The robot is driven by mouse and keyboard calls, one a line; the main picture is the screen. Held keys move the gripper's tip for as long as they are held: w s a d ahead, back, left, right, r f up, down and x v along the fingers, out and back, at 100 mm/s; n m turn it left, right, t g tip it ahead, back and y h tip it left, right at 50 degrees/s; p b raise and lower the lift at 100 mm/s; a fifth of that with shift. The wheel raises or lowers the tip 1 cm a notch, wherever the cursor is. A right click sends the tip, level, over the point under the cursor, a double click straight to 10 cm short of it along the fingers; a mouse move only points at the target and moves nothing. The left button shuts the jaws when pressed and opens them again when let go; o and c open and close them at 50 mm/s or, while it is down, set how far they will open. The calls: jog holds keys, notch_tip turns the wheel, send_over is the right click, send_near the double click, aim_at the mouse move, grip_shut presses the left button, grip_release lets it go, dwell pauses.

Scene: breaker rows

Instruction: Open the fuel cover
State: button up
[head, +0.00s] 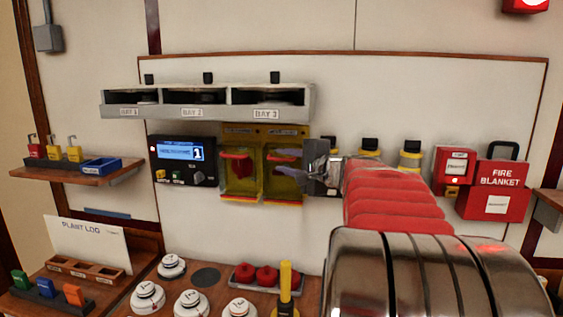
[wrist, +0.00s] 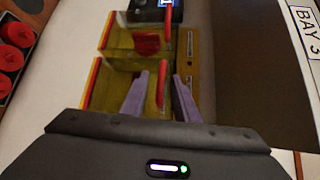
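Two see-through yellow covers sit side by side on the wall panel, the left cover (head: 239,182) and the right cover (head: 283,186). Both look closed, and a red handle (head: 237,163) shows inside the left one. Their labels are too small to read, so I cannot tell which is the fuel cover. In the wrist view, my gripper's two purple-grey fingers (wrist: 158,92) are apart, on either side of a red strip (wrist: 161,83) on the nearer cover. I cannot tell whether they touch it.
The bay shelf (head: 215,113) juts out above the covers. A black display box (head: 182,160) is at their left. A yellow post (head: 286,280) and several red knobs (head: 256,275) stand below. A fire blanket box (head: 493,190) hangs at the right.

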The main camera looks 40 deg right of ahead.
jog(key=shift+c, duration=0.4)
jog(key=c, duration=0.6)
grip_shut()
jog(key=shift+f, duration=0.15)
